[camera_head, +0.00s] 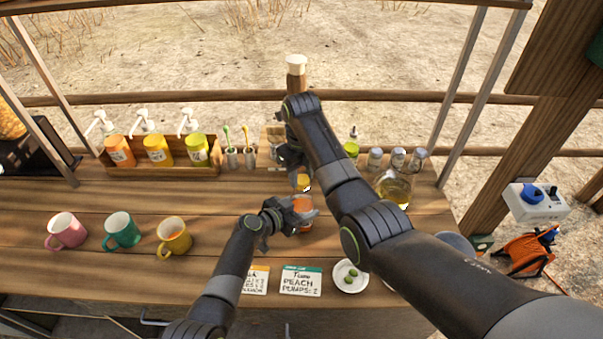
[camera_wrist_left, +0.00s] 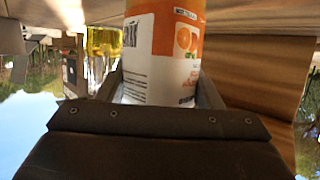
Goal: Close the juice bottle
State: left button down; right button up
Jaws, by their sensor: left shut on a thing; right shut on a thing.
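The juice bottle (camera_head: 303,204) is orange and stands at the middle of the wooden counter. My left gripper (camera_head: 293,214) is shut around its body. In the left wrist view the bottle (camera_wrist_left: 165,45) sits between both fingers, its white and orange label with an orange-fruit picture facing me; its top is out of frame. My right gripper (camera_head: 300,174) is above the bottle, shut on a small yellow-orange cap (camera_head: 304,184). The cap is over the bottle's top; I cannot tell whether it touches the neck. The right arm partly hides this area.
A pink mug (camera_head: 66,231), a teal mug (camera_head: 121,231) and a yellow mug (camera_head: 174,236) stand at left. Pump bottles sit in a wooden rack (camera_head: 190,171) behind. A plate (camera_head: 350,276) with green fruit and an order card (camera_head: 301,281) lie at the front. Jars stand at the back right.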

jog(key=shift+m, duration=0.3)
jog(key=shift+r, duration=0.1)
jog(key=o, duration=1)
jog(key=shift+c, duration=0.2)
jog(key=shift+r, duration=2.2)
jog(key=shift+c, duration=0.5)
